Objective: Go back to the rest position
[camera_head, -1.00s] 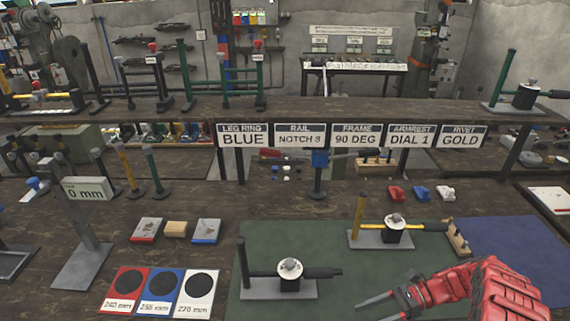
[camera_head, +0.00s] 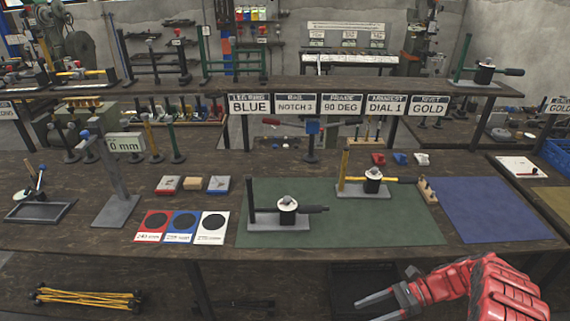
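My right gripper (camera_head: 388,299) is at the lower right, in front of the bench edge. It is red with grey fingers. The fingers are spread apart with nothing between them. My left gripper is not in the head view. A rivet press with a black post and black handle (camera_head: 285,208) stands on the green mat (camera_head: 333,229). A second press with a yellow post and yellow handle (camera_head: 370,182) stands behind it to the right, also on the mat. My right gripper is apart from both.
The wooden bench (camera_head: 75,240) spans the view. Red, blue and white cards (camera_head: 182,240) lie left of the mat, and a blue mat (camera_head: 488,212) lies to its right. A raised shelf (camera_head: 300,90) carries signs. Yellow rods (camera_head: 88,298) lie below the bench.

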